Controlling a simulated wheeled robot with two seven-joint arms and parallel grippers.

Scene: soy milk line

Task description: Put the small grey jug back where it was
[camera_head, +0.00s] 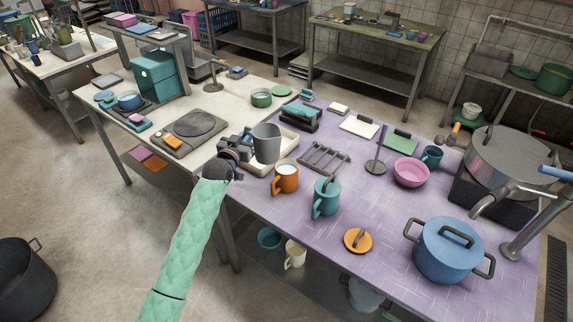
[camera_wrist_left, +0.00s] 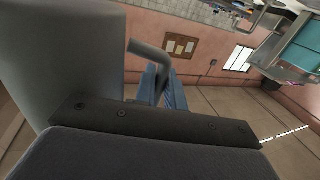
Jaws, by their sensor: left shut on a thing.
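My right gripper is not in view.
An orange mug (camera_head: 285,179) and a teal jug (camera_head: 326,199) stand just right of the tray. A black wire rack (camera_head: 323,158) lies behind them. A hotplate (camera_head: 189,132) is to the left.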

